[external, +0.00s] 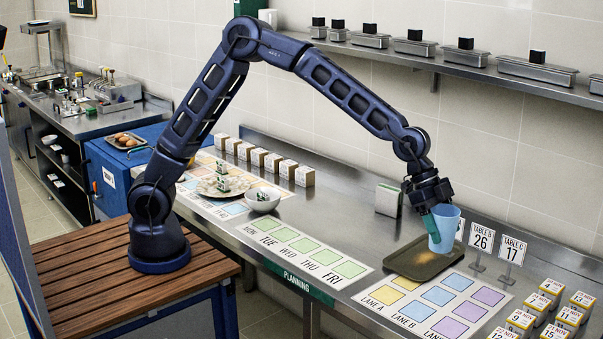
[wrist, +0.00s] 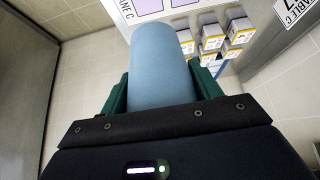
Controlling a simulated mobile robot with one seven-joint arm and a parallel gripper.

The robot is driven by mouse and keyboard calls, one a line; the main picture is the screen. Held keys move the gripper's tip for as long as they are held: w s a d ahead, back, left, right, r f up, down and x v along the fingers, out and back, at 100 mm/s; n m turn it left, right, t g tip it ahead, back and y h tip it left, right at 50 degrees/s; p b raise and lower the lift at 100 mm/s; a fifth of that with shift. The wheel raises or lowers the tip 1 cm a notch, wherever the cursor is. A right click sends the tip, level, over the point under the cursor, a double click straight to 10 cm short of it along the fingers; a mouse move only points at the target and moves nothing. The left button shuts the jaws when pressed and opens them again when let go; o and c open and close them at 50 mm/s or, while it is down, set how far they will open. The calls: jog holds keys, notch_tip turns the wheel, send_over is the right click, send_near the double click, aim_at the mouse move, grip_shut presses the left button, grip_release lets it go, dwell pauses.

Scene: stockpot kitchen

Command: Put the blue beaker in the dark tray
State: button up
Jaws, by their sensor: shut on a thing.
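The blue beaker (external: 443,228) is light blue and looks upright in the external view. My gripper (external: 432,224) is shut on it, with one green finger showing against its left side. In the wrist view the beaker (wrist: 162,68) sits between both green fingers of my gripper (wrist: 160,90). The dark tray (external: 410,264) lies on the steel counter directly below the beaker. The beaker's lower end appears over the tray's back right part. I cannot tell whether it touches the tray.
Table signs (external: 481,238) stand right of the tray. A lane mat (external: 420,305) lies in front of it. Several small labelled boxes (external: 550,290) fill the right end. A bowl (external: 262,200) and plate (external: 222,186) are farther left. A shelf (external: 440,65) runs along the wall above.

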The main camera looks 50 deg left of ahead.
jog(key=w+a+n+t, duration=0.1)
jog(key=w+a+n, duration=0.1)
jog(key=w+a, duration=0.65)
jog(key=n+t, duration=0.1)
jog(key=n, duration=0.1)
send_over(425, 258)
notch_tip(425, 258, down, 19)
jog(key=shift+f, duration=0.1)
jog(key=o, duration=1)
jog(key=shift+f, duration=0.1)
